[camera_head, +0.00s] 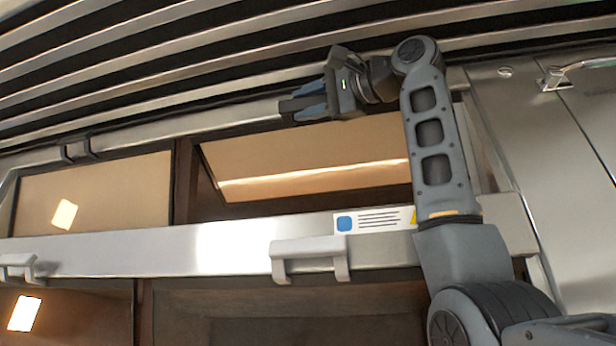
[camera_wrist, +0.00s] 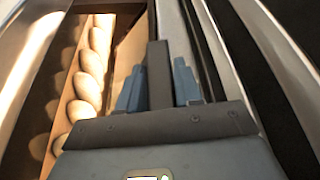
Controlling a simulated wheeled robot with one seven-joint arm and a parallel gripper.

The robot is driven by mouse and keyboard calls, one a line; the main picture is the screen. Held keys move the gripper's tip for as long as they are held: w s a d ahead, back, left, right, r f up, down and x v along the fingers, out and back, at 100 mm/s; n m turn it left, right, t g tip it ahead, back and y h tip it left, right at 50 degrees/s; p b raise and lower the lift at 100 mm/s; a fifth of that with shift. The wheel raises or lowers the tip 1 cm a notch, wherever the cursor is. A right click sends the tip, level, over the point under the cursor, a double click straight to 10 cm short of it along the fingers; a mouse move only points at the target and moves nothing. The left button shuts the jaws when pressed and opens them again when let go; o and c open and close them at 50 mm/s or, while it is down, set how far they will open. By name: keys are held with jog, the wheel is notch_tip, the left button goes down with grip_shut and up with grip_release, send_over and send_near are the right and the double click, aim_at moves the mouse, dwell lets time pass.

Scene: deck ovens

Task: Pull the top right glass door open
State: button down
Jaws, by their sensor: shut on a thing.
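The top right glass door (camera_head: 310,150) is a tan pane in the upper oven deck. It stands tilted out of line with its frame, with a dark gap along its left side. My gripper (camera_head: 300,105) is at the upper edge of this door, below the slatted vent. In the wrist view, my gripper (camera_wrist: 158,88) has its blue-grey fingers on both sides of a dark upright bar, the door's handle (camera_wrist: 159,70), and is shut on it. Most of the handle is hidden by the fingers in the head view.
The top left glass door (camera_head: 100,190) is flush in its frame. A steel rail (camera_head: 130,250) with a lower door handle (camera_head: 310,250) runs below. Several loaves (camera_wrist: 90,63) show inside the oven. A steel side panel (camera_head: 530,150) with a latch (camera_head: 555,80) stands at right.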

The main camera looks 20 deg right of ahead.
jog(key=shift+w+f+n, duration=0.1)
jog(key=shift+f+n, duration=0.25)
jog(key=shift+n, duration=0.25)
jog(key=shift+y, duration=0.3)
